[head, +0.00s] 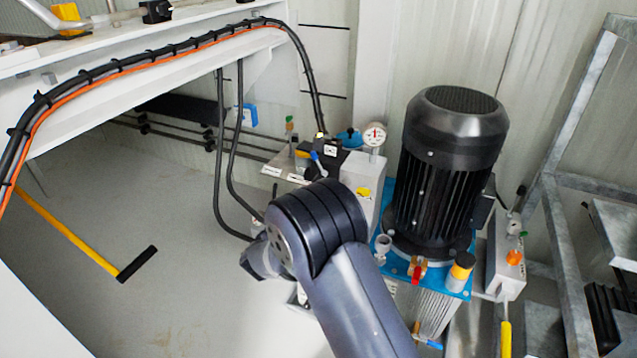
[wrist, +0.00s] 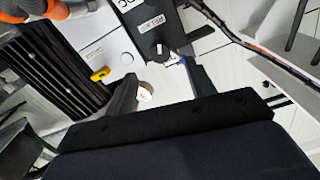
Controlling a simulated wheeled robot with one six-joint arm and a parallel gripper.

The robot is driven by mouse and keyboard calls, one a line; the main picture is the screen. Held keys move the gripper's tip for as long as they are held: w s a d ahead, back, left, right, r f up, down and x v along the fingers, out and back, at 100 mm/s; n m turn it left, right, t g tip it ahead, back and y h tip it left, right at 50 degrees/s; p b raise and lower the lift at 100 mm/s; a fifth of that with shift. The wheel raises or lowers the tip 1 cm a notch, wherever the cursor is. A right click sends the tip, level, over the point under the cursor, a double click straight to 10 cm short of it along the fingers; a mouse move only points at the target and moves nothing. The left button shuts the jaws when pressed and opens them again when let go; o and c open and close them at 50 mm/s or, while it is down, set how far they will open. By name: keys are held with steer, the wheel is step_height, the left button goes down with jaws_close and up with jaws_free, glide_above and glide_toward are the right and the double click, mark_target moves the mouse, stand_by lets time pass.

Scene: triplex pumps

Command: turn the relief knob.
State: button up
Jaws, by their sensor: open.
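In the wrist view, a small dark round knob (wrist: 160,50), which looks like the relief knob, sits on a black block (wrist: 148,22) with white labels. My gripper (wrist: 162,72) is open, with one finger on each side of the knob's line of sight. The fingers look apart from the knob, and nothing is held between them. A blue-tipped lever (wrist: 181,61) is close to the right finger. In the head view the black block (head: 352,158) shows behind my arm. My fingers are hidden there by the arm, and I cannot clearly make out the knob.
A pressure gauge (head: 374,136) stands beside the block; its white face (wrist: 145,95) is close to my left finger. A large black motor (head: 447,170) stands to the right on a blue base. Black hoses (head: 228,150) hang left of the block.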

steer(key=b+x, duration=0.2)
steer(key=x, duration=0.6)
steer(key=shift+w+d+f, duration=0.1)
steer(key=shift+w+d, duration=0.05)
steer(key=shift+w, duration=0.15)
steer(key=shift+c, duration=0.5)
steer(key=c, duration=0.9)
steer(key=shift+o, duration=0.2)
steer(key=m+b, duration=0.2)
steer(key=m, duration=0.2)
steer(key=shift+m+b, duration=0.85)
steer(key=shift+m, duration=1.05)
